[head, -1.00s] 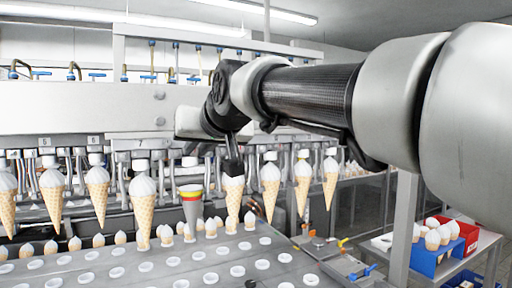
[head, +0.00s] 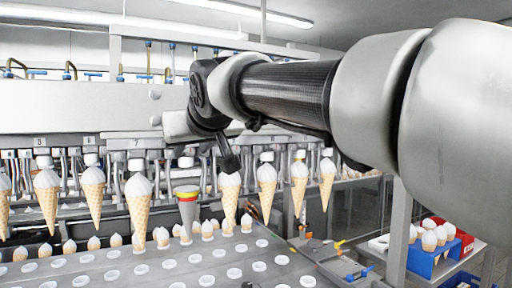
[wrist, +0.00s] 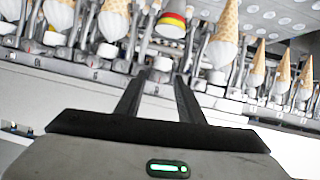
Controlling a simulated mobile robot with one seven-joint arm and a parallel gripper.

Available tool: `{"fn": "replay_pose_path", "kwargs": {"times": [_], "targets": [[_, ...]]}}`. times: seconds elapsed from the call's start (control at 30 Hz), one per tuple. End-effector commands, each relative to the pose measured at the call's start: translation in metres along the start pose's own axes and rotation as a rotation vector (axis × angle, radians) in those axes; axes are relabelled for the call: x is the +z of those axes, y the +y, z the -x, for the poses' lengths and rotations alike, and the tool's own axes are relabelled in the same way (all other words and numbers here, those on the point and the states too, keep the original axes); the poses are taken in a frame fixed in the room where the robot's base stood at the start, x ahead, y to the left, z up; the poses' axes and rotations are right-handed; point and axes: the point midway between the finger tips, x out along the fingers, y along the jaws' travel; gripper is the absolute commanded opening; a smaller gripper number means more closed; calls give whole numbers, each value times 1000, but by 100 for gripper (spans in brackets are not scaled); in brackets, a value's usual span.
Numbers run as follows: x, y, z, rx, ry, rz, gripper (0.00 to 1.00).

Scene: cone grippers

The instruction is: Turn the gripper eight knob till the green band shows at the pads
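A row of hanging holders runs along the machine, with labels 5, 6 and 7 (head: 137,143) readable. The label for eight and its green band are not visible. Right of 7 hangs a grey cone with yellow and red bands (head: 187,207), under a white cap (head: 186,162). My gripper (head: 231,164) is tilted down, its dark tips just above a waffle cone right of the grey one. In the wrist view my gripper (wrist: 163,76) is open, its fingers apart. A white cap (wrist: 158,86) shows in the gap, below the banded cone (wrist: 172,24); contact cannot be told.
Waffle cones (head: 93,190) hang close on both sides. Below is a grey tray (head: 215,278) with round holes, several small cones standing at its back edge. A blue box (head: 422,262) and a red box (head: 462,240) stand on a side table at right.

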Motion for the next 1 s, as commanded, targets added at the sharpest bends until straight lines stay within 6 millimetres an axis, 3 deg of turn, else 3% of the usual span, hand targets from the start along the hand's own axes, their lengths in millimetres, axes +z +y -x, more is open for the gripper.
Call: {"fn": "replay_pose_path", "kwargs": {"times": [0.27, 0.37, 0.8, 1.0], "targets": [[0, 0, 10, 0, 1, 0, 35], [-1, 1, 26, 0, 5, 0, 35], [-1, 1, 132, 1, 5, -1, 35], [-1, 0, 163, 0, 2, -1, 35]]}}
